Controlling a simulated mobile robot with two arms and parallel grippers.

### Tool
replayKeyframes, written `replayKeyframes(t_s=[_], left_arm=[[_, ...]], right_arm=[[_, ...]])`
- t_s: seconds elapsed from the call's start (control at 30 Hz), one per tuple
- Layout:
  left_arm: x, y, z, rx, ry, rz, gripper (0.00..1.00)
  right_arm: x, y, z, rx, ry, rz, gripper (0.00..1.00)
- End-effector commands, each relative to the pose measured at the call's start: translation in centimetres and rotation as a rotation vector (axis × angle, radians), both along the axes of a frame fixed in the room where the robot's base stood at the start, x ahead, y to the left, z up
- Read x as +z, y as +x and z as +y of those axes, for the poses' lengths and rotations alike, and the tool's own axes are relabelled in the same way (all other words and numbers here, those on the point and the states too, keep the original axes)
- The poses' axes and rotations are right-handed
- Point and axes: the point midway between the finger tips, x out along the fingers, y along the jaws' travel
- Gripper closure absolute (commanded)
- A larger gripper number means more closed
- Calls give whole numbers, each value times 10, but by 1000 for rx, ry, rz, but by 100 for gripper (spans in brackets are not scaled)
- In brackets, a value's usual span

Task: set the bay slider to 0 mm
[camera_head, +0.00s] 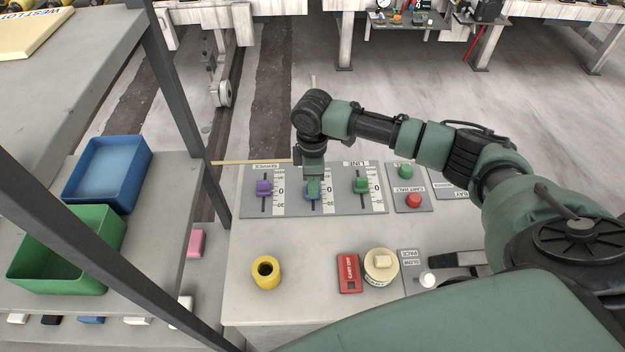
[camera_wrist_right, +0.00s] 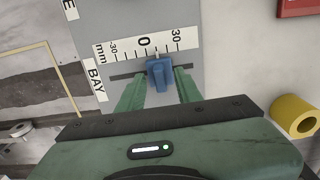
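The bay slider has a blue knob (camera_wrist_right: 160,73) on a short dark slot, beside a scale marked -30, 0 and 30 mm. Its white pointer appears a little to the 30 side of the 0 mark. In the head view the blue knob (camera_head: 313,190) is the middle slider, partly covered by my gripper. My right gripper (camera_wrist_right: 160,78) is open, with its green fingers on either side of the knob. The gaps look small; I cannot tell whether either finger touches. The right gripper also shows in the head view (camera_head: 313,178). My left gripper is not in view.
A purple slider (camera_head: 264,188) and a green slider (camera_head: 361,185) flank the blue one. Green (camera_head: 406,171) and red (camera_head: 414,200) buttons sit right. A yellow ring (camera_head: 266,272), a red block (camera_head: 349,273) and a round cream object (camera_head: 381,267) stand nearer on the slab.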

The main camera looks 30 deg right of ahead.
Motion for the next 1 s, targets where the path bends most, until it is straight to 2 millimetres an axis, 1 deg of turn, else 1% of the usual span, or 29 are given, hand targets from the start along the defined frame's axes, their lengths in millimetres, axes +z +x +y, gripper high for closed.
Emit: replayKeyframes(t_s=[0.1,0.3,0.37,0.4,0.43,1.0], left_arm=[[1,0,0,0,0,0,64],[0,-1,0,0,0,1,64],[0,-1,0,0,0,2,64],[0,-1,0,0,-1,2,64],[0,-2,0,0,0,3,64],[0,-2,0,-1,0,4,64]], right_arm=[[-4,0,0,1,-1,0,65],[-4,0,0,0,-1,0,65],[-4,0,0,0,-1,0,82],[-4,0,0,0,0,0,93],[-4,0,0,0,0,0,100],[-4,0,0,0,0,0,100]])
